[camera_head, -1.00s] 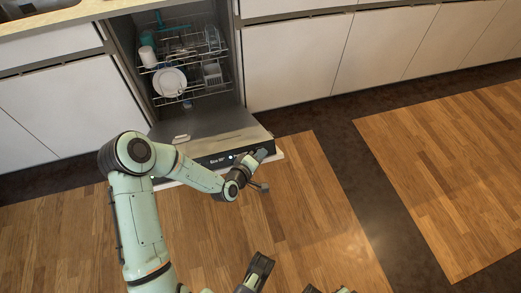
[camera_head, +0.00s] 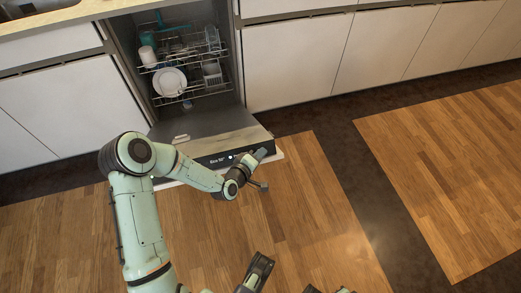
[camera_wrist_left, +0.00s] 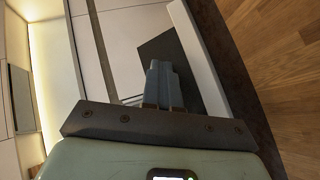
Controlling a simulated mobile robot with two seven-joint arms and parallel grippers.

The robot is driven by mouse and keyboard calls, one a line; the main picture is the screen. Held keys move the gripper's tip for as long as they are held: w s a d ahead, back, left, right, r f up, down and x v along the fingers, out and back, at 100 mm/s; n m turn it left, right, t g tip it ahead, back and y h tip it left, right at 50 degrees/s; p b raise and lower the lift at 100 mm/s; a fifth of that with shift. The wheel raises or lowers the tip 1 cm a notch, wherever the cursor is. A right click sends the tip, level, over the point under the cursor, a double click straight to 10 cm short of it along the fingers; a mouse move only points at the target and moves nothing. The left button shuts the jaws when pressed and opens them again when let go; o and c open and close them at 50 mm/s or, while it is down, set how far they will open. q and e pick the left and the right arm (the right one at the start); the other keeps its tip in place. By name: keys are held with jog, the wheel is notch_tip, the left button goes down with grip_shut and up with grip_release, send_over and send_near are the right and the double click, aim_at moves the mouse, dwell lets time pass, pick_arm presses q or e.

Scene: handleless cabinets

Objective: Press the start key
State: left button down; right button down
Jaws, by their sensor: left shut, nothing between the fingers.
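The dishwasher door (camera_head: 200,137) is folded down open. A dark control panel (camera_head: 207,163) runs along its outer edge, with a lit display reading what looks like "Eco 50°" and a small white light to its right. My left gripper (camera_head: 261,153) is shut and empty, its tips at the right end of this panel, at or very close to its surface. I cannot tell contact for sure. The start key is not distinguishable; the fingers may cover it. In the left wrist view the closed fingers (camera_wrist_left: 164,84) point at the door's edge. Dark parts of my right arm show at the bottom.
Inside the dishwasher, racks (camera_head: 190,88) hold a white plate (camera_head: 169,81), cups and other dishes. White handleless cabinets (camera_head: 295,60) stand on both sides under a light worktop (camera_head: 60,18). The wooden floor (camera_head: 320,215) to the right of the door is clear.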

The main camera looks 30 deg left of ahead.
pick_arm(q)
jog(key=shift+s+d+r+p, duration=0.45)
jog(key=shift+p, duration=0.1)
jog(key=s+d+r+p, duration=0.2)
jog(key=d+r, duration=0.1)
jog(key=shift+s+p, duration=0.3)
jog(key=shift+s, duration=0.05)
dwell(0.3)
jog(key=shift+f, duration=0.1)
dwell(0.6)
